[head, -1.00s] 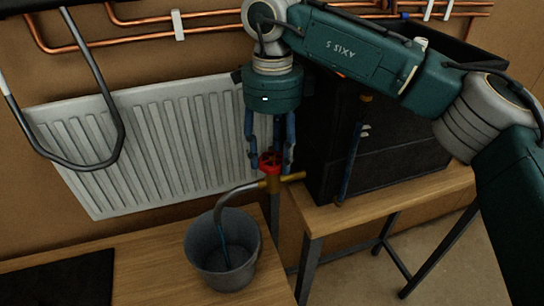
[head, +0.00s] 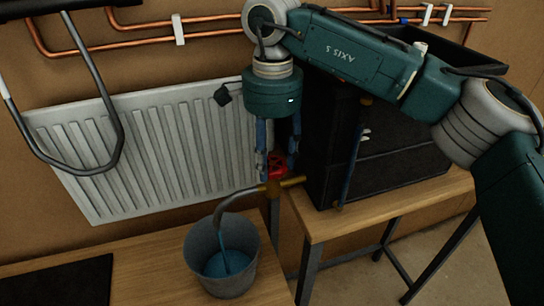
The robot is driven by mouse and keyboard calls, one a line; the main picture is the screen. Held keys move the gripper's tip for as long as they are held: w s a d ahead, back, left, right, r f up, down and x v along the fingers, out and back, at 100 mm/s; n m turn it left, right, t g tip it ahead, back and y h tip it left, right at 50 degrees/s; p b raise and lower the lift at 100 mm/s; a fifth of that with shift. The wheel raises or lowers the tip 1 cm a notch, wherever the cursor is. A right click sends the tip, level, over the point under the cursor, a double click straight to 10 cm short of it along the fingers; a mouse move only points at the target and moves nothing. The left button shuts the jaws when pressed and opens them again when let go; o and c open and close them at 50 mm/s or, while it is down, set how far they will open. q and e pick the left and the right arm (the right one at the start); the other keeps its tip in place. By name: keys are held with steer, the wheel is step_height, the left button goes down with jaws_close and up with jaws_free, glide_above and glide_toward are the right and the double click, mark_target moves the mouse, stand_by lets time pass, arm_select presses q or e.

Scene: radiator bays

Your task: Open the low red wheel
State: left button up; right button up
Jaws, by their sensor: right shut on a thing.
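The low red wheel (head: 277,168) sits on a brass tap with a curved grey spout, between the two wooden benches. My right gripper (head: 277,158) points straight down from above with its blue fingers on either side of the wheel, shut on it. The fingers hide part of the rim. Blue water runs from the spout into a grey bucket (head: 203,252) and covers its bottom. My left gripper is not in view.
A white radiator (head: 150,145) hangs on the wall behind. A black cabinet (head: 400,180) stands on the right bench (head: 400,206), close beside my right gripper. Copper pipes (head: 340,18) run along the wall above. A dark mat (head: 60,284) lies on the left bench.

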mark_target(273, 163)
steer(key=shift+w+n, duration=0.1)
steer(key=shift+n, duration=0.3)
steer(key=shift+r, duration=0.1)
steer(key=o, duration=1.1)
steer(key=shift+d, duration=0.1)
steer(key=shift+o, duration=0.2)
step_height(273, 163, up, 12)
